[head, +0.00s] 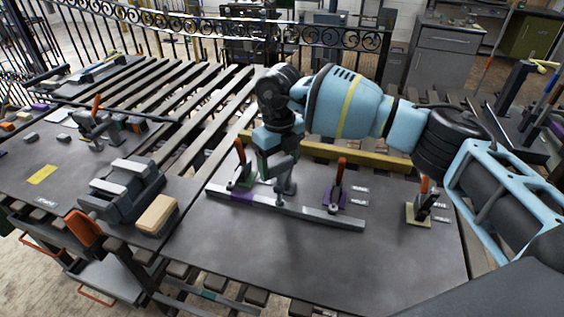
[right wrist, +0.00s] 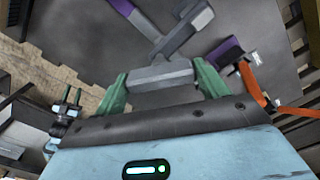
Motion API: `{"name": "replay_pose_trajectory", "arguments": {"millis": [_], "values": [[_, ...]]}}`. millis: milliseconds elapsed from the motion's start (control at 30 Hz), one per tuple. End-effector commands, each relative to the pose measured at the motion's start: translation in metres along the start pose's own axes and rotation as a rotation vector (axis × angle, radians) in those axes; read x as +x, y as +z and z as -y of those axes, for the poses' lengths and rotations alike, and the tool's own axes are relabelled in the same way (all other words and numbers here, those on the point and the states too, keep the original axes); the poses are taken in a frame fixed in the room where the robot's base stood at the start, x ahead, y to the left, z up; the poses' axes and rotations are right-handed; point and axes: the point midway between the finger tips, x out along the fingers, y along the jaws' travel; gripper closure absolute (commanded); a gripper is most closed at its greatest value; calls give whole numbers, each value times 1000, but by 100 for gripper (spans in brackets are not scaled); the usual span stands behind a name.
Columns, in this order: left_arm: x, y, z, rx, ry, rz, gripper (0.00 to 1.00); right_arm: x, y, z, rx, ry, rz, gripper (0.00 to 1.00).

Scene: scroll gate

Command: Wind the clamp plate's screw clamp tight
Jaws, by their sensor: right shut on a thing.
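My right gripper (head: 278,160) points down over the dark table plate (head: 330,265). In the right wrist view its green fingers (right wrist: 162,85) sit either side of a grey bar (right wrist: 160,75) and are shut on it. This bar looks like the handle of a screw clamp, whose grey post (head: 286,185) stands at a long grey rail (head: 320,215). The screw itself is mostly hidden by the gripper.
Orange-handled clamps stand close by: one on a green base (head: 240,170), one on a purple base (head: 336,195), one further right (head: 424,200). A grey vise-like block (head: 120,190) and a tan block (head: 157,214) lie left. The plate's front is clear.

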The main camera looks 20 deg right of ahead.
Motion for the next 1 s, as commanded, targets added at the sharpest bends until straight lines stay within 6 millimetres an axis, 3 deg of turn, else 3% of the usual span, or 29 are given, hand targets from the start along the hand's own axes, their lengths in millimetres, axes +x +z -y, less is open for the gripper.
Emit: {"name": "replay_pose_trajectory", "arguments": {"millis": [1000], "values": [[-1,-10,2,3,-5,-20,64,-2,1,1,965,0,3,50]]}}
